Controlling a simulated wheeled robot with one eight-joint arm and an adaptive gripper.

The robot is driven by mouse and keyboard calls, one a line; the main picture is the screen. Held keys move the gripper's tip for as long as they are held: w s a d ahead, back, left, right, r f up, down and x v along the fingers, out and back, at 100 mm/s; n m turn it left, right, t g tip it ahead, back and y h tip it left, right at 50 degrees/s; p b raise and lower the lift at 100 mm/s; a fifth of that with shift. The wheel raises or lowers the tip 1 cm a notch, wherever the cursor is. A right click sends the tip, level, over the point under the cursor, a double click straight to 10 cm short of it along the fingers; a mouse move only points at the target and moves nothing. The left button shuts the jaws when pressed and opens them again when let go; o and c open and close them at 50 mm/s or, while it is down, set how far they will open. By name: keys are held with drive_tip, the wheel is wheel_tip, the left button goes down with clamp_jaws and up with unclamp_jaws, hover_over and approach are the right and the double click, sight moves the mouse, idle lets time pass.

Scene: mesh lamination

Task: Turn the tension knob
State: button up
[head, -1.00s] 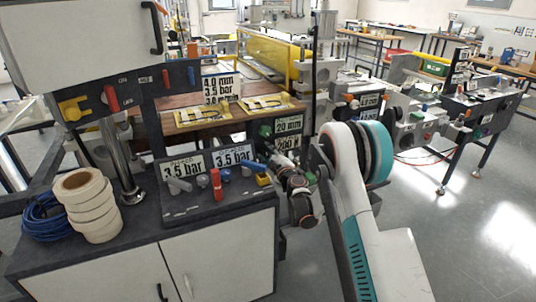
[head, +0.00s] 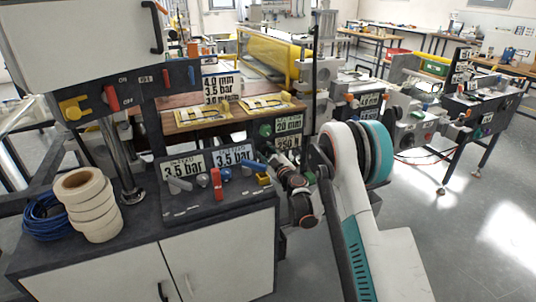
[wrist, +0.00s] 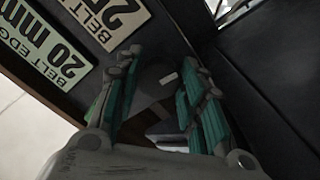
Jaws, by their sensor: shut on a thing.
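The tension knob (wrist: 150,90) shows in the wrist view as a dim grey shape between my fingers, mostly shaded and partly hidden by them. My gripper (wrist: 158,82) is shut on it, with one teal-padded finger on each side. In the head view my gripper (head: 272,157) reaches the dark machine face below the number plates, and the knob is hidden behind it and my arm. The tension plate (head: 288,143) seems to read 250 N.
A belt edge plate (head: 289,124) reads 20 mm, with a green knob (head: 266,130) to its left. The front panel (head: 200,207) with levers stands close to the left of my gripper. White tape rolls (head: 88,205) stand on the cabinet. Open floor lies right.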

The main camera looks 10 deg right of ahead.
drive_tip(key=o, duration=0.8)
drive_tip(key=shift+f, duration=0.1)
drive_tip(key=shift+c, duration=0.2)
drive_tip(key=v, duration=1.2)
